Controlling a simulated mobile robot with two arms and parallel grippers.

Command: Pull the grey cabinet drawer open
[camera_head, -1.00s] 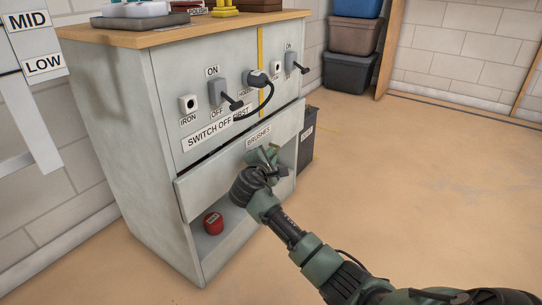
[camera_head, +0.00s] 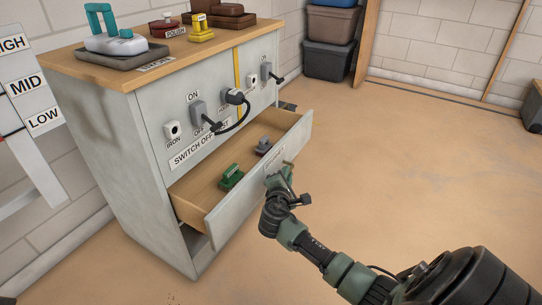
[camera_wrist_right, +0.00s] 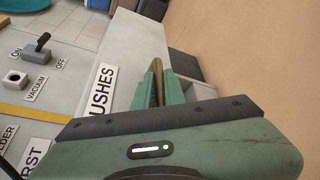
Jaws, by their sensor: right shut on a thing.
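The grey cabinet (camera_head: 120,140) stands left of centre in the head view. Its drawer, with a grey front (camera_head: 237,207) and a wooden inside, is pulled well out. A green brush-like object (camera_head: 230,177) and a grey one (camera_head: 263,146) lie in it. My right gripper (camera_head: 284,173) is at the drawer front, shut on the handle. In the right wrist view, the green fingers close around the brass-coloured handle (camera_wrist_right: 160,67), beside the partly hidden BRUSHES label (camera_wrist_right: 102,90). My left gripper is not in view.
A switch panel with a black plug and cable (camera_head: 234,97) is above the drawer. An iron (camera_head: 115,43) and yellow and brown items stand on the wooden top. Stacked bins (camera_head: 328,61) are behind. The floor at right is mostly clear.

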